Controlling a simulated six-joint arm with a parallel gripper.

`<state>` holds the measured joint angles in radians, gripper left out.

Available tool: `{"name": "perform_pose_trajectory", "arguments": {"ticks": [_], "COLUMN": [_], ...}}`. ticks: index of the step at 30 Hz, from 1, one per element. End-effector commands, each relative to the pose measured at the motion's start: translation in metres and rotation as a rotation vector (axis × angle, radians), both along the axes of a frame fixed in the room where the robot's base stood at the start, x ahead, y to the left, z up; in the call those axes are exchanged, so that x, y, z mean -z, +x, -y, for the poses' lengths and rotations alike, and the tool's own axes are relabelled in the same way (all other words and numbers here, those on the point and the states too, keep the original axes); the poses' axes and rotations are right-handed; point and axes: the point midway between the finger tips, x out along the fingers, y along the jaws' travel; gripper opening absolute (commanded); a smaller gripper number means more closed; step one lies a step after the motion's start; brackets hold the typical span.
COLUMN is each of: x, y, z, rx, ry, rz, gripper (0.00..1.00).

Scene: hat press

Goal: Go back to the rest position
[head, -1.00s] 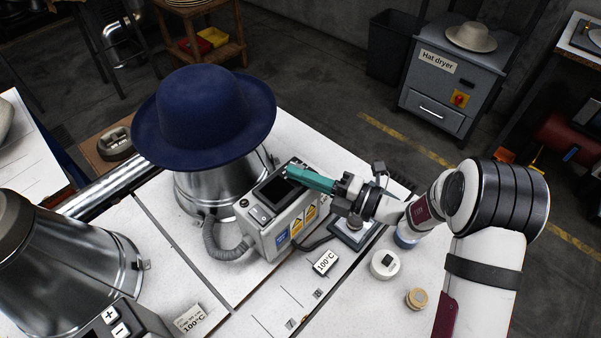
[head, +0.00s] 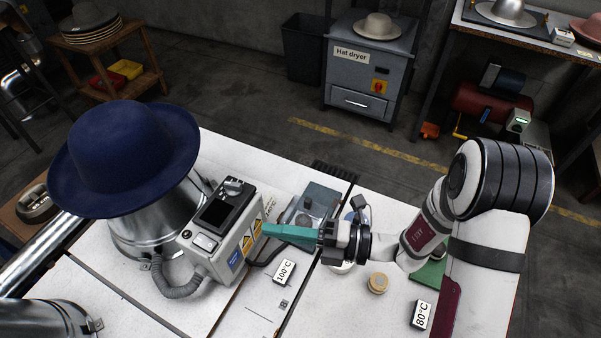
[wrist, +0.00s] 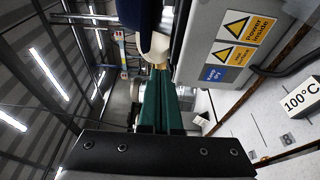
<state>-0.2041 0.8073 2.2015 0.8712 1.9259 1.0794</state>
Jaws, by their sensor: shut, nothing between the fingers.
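My gripper (head: 268,229) has teal fingers, pressed together and empty. In the head view it is above the table, just right of the grey control box (head: 222,235), and points left. Whether it touches the box cannot be told. In the wrist view the teal fingers (wrist: 160,105) lie side by side, with the control box (wrist: 225,50) and its yellow warning labels close by on the right. A blue felt hat (head: 125,155) sits on the metal form (head: 155,235) left of the box.
A 100°C sign (head: 284,271), a small round wooden piece (head: 377,283) and an 80°C sign (head: 421,314) stand on the white table. A grey device (head: 312,203) is behind my gripper. A hat dryer (head: 365,75) with a pale hat (head: 379,25) stands on the floor behind.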

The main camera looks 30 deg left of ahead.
Motion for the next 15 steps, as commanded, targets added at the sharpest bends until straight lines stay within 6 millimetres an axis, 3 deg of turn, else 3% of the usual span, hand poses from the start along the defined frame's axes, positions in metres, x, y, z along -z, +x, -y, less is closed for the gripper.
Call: {"name": "perform_pose_trajectory", "arguments": {"ticks": [2, 5, 7, 10, 12, 15], "x": [-0.005, -0.031, -0.049, -0.054, -0.050, -0.045], "y": [-0.003, -0.026, -0.055, -0.091, -0.104, -0.109], "z": [0.002, 0.020, 0.048, 0.103, 0.144, 0.194], "rx": [-0.018, -0.143, -0.310, -0.623, -0.870, -1.211], "ry": [0.000, 0.004, -0.001, -0.022, -0.046, -0.084], "rz": [0.045, 0.330, 0.680, 1.213, 1.523, 1.823], "gripper": [0.00, 0.00, 0.00, 0.00, 0.00, 0.00]}}
